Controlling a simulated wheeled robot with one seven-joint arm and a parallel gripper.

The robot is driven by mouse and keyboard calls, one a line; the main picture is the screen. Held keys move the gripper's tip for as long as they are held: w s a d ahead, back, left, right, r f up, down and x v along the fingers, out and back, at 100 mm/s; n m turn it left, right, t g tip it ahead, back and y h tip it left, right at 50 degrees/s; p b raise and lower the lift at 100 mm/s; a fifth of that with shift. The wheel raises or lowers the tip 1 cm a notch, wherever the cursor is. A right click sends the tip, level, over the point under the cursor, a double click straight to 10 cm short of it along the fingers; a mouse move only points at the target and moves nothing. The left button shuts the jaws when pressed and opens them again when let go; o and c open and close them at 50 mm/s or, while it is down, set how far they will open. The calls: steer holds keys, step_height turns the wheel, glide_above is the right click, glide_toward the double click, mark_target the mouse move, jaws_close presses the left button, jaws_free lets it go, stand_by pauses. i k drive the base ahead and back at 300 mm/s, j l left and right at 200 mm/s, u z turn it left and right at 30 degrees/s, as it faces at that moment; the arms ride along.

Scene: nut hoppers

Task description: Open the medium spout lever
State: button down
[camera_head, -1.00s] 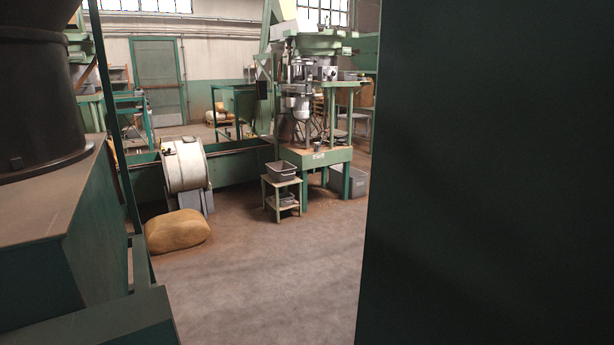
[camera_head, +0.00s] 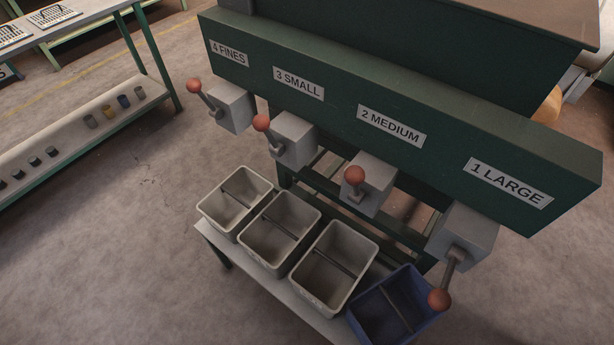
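The medium spout (camera_head: 369,184) is a grey box under the label "2 MEDIUM" (camera_head: 390,125) on a dark green hopper beam. Its lever is a short bar with a red ball knob (camera_head: 355,175), and the knob is at the upper left of the bar. The large spout's lever (camera_head: 440,298) points down instead. The small (camera_head: 261,122) and fines (camera_head: 194,85) levers have their knobs up and to the left, like the medium one. My gripper is not in view.
Three pale bins (camera_head: 337,308) and a blue bin (camera_head: 436,314), all divided and seemingly empty, stand on a bench (camera_head: 210,234) below the spouts. A green-framed table (camera_head: 150,52) with small cups on its lower shelf is at left. Floor between is clear.

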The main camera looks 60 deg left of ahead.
mark_target(354, 175)
steer(key=u, duration=0.75)
steer(key=i+l+u, duration=0.1)
steer(key=u, duration=0.35)
steer(key=k+j, duration=0.1)
steer(key=j, duration=0.15)
